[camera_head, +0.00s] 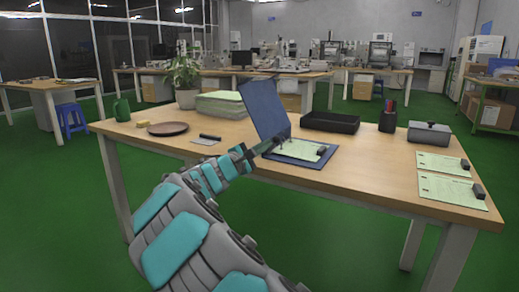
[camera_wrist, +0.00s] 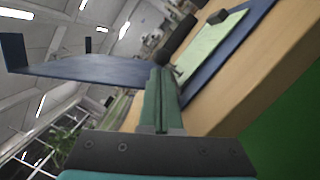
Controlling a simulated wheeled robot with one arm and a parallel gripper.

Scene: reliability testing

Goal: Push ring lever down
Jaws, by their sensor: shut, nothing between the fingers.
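A blue ring binder lies open on the wooden table, with its cover (camera_head: 265,108) standing up and tilted. Its base (camera_head: 327,157) lies flat and carries a pale green sheet (camera_head: 301,149). In the wrist view the cover (camera_wrist: 95,69) is on the left and the sheet (camera_wrist: 208,48) on the right. Small ring or lever parts (camera_head: 281,143) show by the spine; I cannot make out the lever's position. My gripper (camera_head: 275,143) is shut and empty, close to the spine. In the wrist view its fingers (camera_wrist: 161,75) point at the spine; contact is unclear.
A black block (camera_head: 321,150) sits on the sheet. A black tray (camera_head: 330,122), pen cup (camera_head: 388,121) and grey box (camera_head: 429,133) stand behind and right. A brown plate (camera_head: 168,128), green mug (camera_head: 121,110) and plant (camera_head: 184,76) are left. The front table edge runs below my gripper.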

